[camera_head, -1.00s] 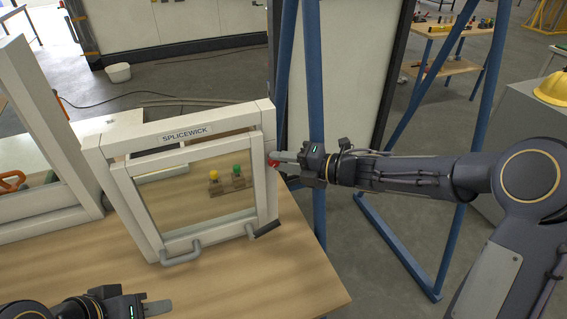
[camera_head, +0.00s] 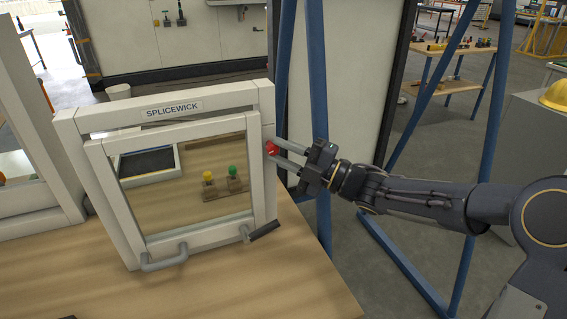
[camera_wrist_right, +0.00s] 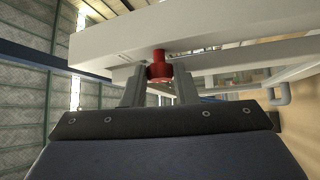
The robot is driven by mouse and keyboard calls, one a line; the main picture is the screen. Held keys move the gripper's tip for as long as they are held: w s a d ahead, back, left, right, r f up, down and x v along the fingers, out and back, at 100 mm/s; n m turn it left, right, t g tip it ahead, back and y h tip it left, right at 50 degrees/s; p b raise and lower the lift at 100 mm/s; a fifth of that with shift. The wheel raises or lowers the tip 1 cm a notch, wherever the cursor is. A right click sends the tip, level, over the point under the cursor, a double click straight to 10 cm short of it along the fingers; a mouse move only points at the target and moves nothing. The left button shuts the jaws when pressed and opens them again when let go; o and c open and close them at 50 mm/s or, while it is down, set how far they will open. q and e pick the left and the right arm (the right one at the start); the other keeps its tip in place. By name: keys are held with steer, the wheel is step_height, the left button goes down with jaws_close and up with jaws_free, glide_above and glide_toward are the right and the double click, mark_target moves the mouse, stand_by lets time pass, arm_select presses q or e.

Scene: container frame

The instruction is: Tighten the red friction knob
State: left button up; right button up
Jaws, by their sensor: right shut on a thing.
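The red friction knob (camera_head: 271,149) sits on the right side post of a white window frame (camera_head: 262,185) labelled SPLICEWICK. My right gripper (camera_head: 277,150) comes in from the right, with one finger above and one below the knob. In the right wrist view the knob (camera_wrist_right: 159,70) shows between the fingertips, and the gripper is shut on it. The fingers partly cover the knob. My left gripper is not clearly in view; only a small dark bit shows at the bottom edge of the head view.
The window frame stands on a wooden table (camera_head: 270,280) and has a grey handle (camera_head: 165,260) and a dark-gripped lever (camera_head: 262,232) at its lower edge. A blue metal stand (camera_head: 317,90) rises behind my right gripper.

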stand_by(0.3)
steer(key=o, duration=1)
steer(key=b+v, duration=0.1)
steer(key=v, duration=0.7)
